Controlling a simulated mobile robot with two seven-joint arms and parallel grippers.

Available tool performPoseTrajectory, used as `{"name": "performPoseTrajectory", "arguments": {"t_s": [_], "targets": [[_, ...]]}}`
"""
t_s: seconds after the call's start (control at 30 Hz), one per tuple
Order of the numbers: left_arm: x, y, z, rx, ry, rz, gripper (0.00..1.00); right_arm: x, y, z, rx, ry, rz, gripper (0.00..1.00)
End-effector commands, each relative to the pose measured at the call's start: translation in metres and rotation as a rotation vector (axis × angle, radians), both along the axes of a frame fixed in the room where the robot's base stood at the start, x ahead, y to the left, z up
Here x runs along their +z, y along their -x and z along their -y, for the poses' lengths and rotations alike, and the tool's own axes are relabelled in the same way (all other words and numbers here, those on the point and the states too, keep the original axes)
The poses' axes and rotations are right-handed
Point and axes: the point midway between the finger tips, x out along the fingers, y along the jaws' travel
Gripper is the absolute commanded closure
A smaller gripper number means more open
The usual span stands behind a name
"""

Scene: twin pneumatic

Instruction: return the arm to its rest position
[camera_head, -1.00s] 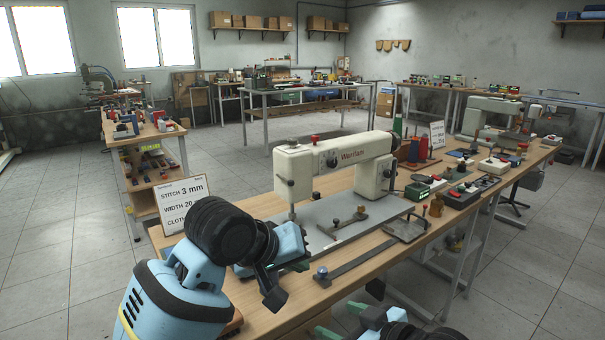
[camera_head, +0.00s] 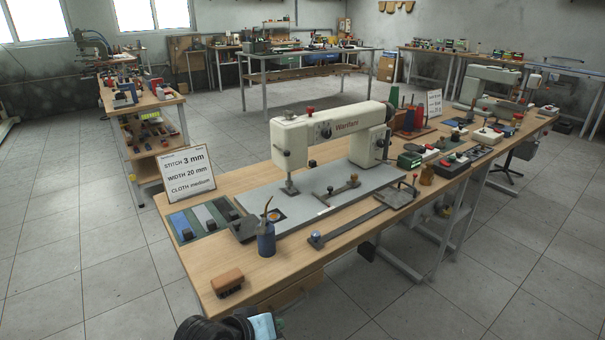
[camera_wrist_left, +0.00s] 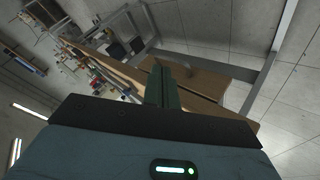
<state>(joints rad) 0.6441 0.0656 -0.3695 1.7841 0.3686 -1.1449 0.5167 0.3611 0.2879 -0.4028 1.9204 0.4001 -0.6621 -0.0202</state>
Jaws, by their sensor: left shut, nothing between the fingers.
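My left arm's end (camera_head: 268,326) shows at the bottom edge of the head view, in front of the table's near end, as a black joint and a light-blue part with a little green. Most of it is cut off by the frame. In the left wrist view the dark green fingers (camera_wrist_left: 165,88) are together with nothing between them. They are apart from the table, whose wooden parts and grey legs show beyond them. My right gripper is not in view.
The wooden workbench (camera_head: 200,268) bears a white sewing machine (camera_head: 345,129), a blue oil can (camera_head: 266,238), a brown block (camera_head: 227,281) and a stitch sign (camera_head: 186,174). The floor (camera_head: 95,285) to the left is clear.

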Motion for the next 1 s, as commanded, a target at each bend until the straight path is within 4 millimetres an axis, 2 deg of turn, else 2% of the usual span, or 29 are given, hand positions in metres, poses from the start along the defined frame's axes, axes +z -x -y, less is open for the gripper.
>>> {"name": "performPoseTrajectory", "arguments": {"t_s": [0.03, 0.2, 0.37, 0.5, 0.8, 1.0], "targets": [[-0.011, 0.015, -0.006, 0.008, -0.009, 0.003, 1.0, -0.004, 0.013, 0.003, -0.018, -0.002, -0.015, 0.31], [-0.05, 0.061, -0.029, 0.03, -0.057, 0.027, 1.0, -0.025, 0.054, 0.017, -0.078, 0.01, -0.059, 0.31], [-0.078, 0.111, -0.051, 0.041, -0.122, 0.054, 1.0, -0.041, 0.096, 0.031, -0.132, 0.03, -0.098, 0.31], [-0.095, 0.159, -0.072, 0.041, -0.192, 0.078, 1.0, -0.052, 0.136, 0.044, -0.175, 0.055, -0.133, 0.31], [-0.108, 0.271, -0.114, 0.002, -0.366, 0.133, 1.0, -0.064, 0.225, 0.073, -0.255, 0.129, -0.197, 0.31], [-0.103, 0.328, -0.134, -0.041, -0.463, 0.167, 1.0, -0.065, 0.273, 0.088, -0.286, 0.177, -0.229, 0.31]]}}
